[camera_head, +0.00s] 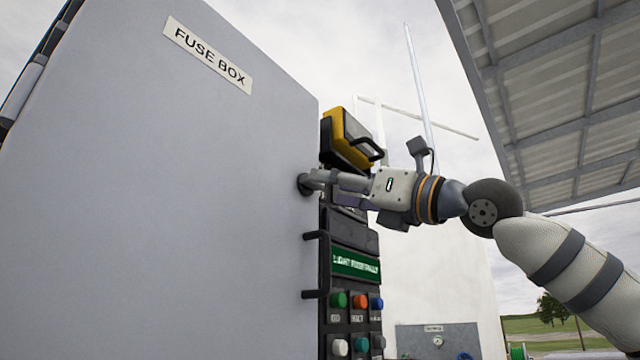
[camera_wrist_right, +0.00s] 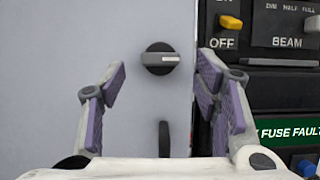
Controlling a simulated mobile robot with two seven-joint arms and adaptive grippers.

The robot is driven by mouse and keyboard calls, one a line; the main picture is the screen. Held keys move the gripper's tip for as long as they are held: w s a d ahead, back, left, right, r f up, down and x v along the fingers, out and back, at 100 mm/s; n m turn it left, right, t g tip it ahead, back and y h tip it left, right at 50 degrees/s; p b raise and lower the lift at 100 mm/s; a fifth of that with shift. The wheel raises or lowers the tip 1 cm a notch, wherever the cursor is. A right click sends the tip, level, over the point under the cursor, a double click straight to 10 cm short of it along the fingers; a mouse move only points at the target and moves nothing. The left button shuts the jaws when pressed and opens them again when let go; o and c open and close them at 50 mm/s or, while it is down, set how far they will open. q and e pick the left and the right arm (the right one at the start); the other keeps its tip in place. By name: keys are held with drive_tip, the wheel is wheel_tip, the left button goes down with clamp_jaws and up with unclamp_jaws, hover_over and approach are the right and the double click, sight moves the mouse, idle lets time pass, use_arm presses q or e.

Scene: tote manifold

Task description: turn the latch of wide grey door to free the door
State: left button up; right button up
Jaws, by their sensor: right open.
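The wide grey door (camera_head: 160,190) fills the left of the head view and carries a "FUSE BOX" label (camera_head: 207,54). Its latch (camera_wrist_right: 160,59) is a dark round knob with a grey bar lying about level, near the door's right edge. In the head view the latch (camera_head: 304,184) shows as a dark knob, partly hidden by my fingers. My right gripper (camera_head: 322,180) reaches in from the right to the latch. In the wrist view my right gripper (camera_wrist_right: 161,74) is open, one purple-padded finger on each side of the latch, with visible gaps. My left gripper is out of view.
A dark door handle (camera_head: 312,265) sits below the latch. Right of the door is a black panel with a green display (camera_head: 356,264) and coloured buttons (camera_head: 359,301). A yellow-and-black lamp box (camera_head: 346,138) stands just above my gripper. A roof (camera_head: 560,90) hangs at upper right.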

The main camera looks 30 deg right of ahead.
sight(311, 183)
drive_tip(key=shift+x, duration=1.65)
drive_tip(key=shift+c, duration=0.3)
drive_tip(key=c, duration=1.1)
drive_tip(key=shift+m, duration=0.4)
drive_tip(key=shift+s+a+r+m+g+h, duration=0.15)
drive_tip(key=shift+m+g+h, duration=0.3)
drive_tip(key=shift+m+h, duration=2.05)
drive_tip(key=shift+w+a+r+m+g+h, duration=0.1)
drive_tip(key=shift+m+g+h, duration=0.3)
drive_tip(key=shift+m, duration=4.25)
drive_tip(key=shift+s+a+r+m+g+h, duration=0.15)
drive_tip(key=shift+m+g+h, duration=0.8)
drive_tip(key=shift+m, duration=2.6)
drive_tip(key=shift+t+h, duration=0.35)
drive_tip(key=shift+t, duration=0.05)
